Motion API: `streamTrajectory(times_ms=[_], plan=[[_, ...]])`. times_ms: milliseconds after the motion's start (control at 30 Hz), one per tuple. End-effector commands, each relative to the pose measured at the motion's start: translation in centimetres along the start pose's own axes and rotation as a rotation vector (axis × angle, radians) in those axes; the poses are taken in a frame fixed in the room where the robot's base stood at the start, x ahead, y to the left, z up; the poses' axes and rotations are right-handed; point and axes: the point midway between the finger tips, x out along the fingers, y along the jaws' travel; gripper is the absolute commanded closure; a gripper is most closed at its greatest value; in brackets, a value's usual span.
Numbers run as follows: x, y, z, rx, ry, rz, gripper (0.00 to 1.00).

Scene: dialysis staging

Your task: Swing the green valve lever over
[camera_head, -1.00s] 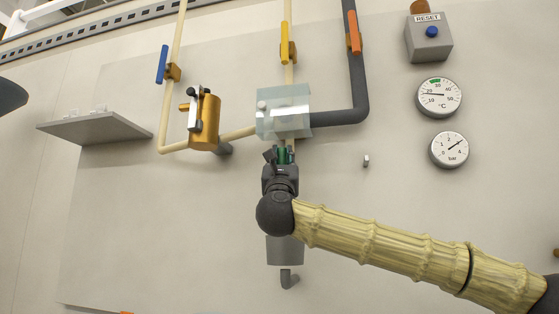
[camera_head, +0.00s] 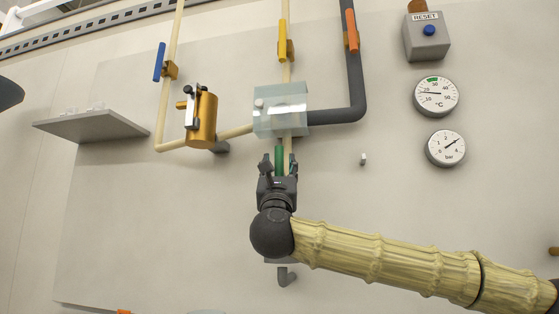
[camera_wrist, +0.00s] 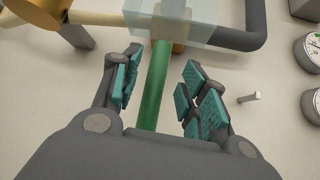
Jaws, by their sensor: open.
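The green valve lever (camera_head: 279,160) hangs straight down below a clear box-shaped cover (camera_head: 281,110) on the wall panel. In the wrist view the green lever (camera_wrist: 154,85) runs between the two teal-padded fingers, with a gap on each side. My gripper (camera_head: 279,165) is open and comes up from below, its fingers on either side of the lever. In the wrist view my gripper (camera_wrist: 162,88) shows the lever nearer the left finger. The lever's upper end sits behind the cover, and its lower end is hidden by my gripper.
A blue lever (camera_head: 159,62), yellow lever (camera_head: 283,39) and orange lever (camera_head: 351,30) sit higher up. A brass cylinder (camera_head: 203,120) is left of the cover. A small peg (camera_head: 363,159) sticks out at right. Gauges (camera_head: 435,95) and a reset box (camera_head: 427,38) are further right.

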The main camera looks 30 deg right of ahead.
Motion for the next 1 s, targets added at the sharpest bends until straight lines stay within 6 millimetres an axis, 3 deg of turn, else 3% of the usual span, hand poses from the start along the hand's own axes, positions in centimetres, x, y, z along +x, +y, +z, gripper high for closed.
streamTrajectory(times_ms=[200,400,1000], plan=[[-3.8,0.0,0.0,0.001,0.000,0.002,0.57],[-5.8,0.0,0.0,0.001,0.000,0.001,0.57],[-6.3,0.0,0.0,0.000,0.000,0.000,0.57]])
